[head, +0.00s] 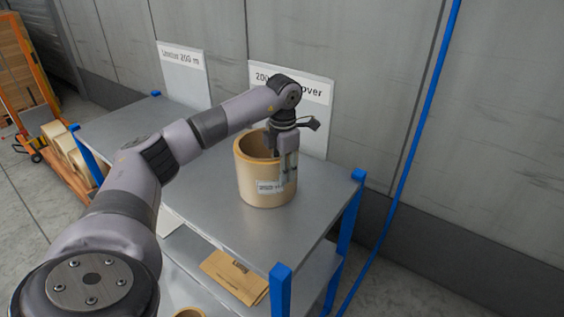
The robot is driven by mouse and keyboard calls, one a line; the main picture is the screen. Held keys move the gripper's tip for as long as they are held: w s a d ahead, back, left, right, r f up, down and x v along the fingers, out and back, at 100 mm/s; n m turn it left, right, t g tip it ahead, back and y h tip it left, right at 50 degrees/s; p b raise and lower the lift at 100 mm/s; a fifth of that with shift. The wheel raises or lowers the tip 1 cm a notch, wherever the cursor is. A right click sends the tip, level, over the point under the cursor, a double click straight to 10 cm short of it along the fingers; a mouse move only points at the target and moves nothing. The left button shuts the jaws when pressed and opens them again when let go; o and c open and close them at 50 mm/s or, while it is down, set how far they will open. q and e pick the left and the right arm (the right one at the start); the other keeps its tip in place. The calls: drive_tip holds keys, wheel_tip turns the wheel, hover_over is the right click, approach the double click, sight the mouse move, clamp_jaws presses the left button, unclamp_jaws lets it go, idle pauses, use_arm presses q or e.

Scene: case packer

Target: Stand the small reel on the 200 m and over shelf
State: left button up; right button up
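A tan hollow reel (262,185) with a white label stands upright on, or very close above, the grey shelf top (225,225), in front of the sign (318,125) whose visible words read "200" and "over". The label's print is too small to read. My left gripper (286,165) points down at the reel's right wall, with one finger outside it and the other partly hidden at the rim. I cannot tell whether the fingers press on the wall. My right gripper is not in view.
A sign reading "Under 200 m" (181,58) stands behind the left part of the shelf. Blue posts (347,225) rise at the corners. A cardboard piece (235,276) lies on the lower level. A blue pipe (410,150) runs along the wall. Free shelf top lies in front of the reel.

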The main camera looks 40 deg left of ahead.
use_arm(q)
wheel_tip(320, 180, up, 6)
drive_tip(key=shift+w+d+f+b, duration=0.1)
drive_tip(key=shift+b, duration=1.1)
wheel_tip(320, 180, up, 5)
drive_tip(key=shift+d+f, duration=0.1)
drive_tip(key=shift+r+p, duration=0.35)
drive_tip(key=shift+r, duration=0.4)
drive_tip(key=shift+f, duration=0.1)
